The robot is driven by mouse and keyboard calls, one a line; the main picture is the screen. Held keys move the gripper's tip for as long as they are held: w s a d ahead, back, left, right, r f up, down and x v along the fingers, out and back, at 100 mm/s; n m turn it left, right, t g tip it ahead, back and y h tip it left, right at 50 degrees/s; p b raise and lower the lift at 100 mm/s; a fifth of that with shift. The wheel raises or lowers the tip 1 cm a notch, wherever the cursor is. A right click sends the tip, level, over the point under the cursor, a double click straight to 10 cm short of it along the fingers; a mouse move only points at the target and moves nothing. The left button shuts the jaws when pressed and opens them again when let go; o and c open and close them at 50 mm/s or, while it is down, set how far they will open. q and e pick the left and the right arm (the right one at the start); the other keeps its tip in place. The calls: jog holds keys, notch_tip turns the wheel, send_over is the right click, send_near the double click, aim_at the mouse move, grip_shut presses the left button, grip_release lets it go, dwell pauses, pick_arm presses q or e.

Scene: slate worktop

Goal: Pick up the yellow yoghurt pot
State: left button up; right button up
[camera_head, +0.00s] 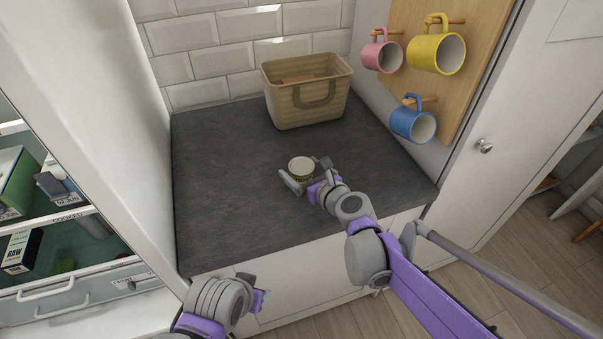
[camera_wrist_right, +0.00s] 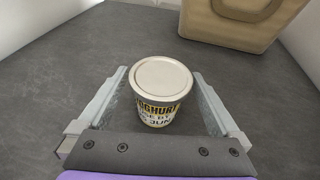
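The yoghurt pot (camera_head: 301,167) stands upright on the slate worktop. It has a pale lid; the right wrist view shows its dark band with yellow lettering and a pale label below (camera_wrist_right: 160,95). My right gripper (camera_head: 305,172) is open around the pot, one finger on each side. In the right wrist view, a gap shows between the pot and each finger (camera_wrist_right: 164,100). The pot's lower part is partly hidden by the gripper in the head view. My left gripper (camera_head: 262,299) is low in the head view, off the worktop's front edge; its fingers are barely visible.
A tan basket (camera_head: 300,108) stands at the back of the slate worktop (camera_head: 225,190). Pink (camera_head: 381,55), yellow (camera_head: 436,53) and blue (camera_head: 411,123) mugs hang on a wooden board at right. The worktop's left side is clear. An open drawer unit with boxes (camera_head: 20,250) is at left.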

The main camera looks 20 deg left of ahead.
jog(key=c, duration=1.4)
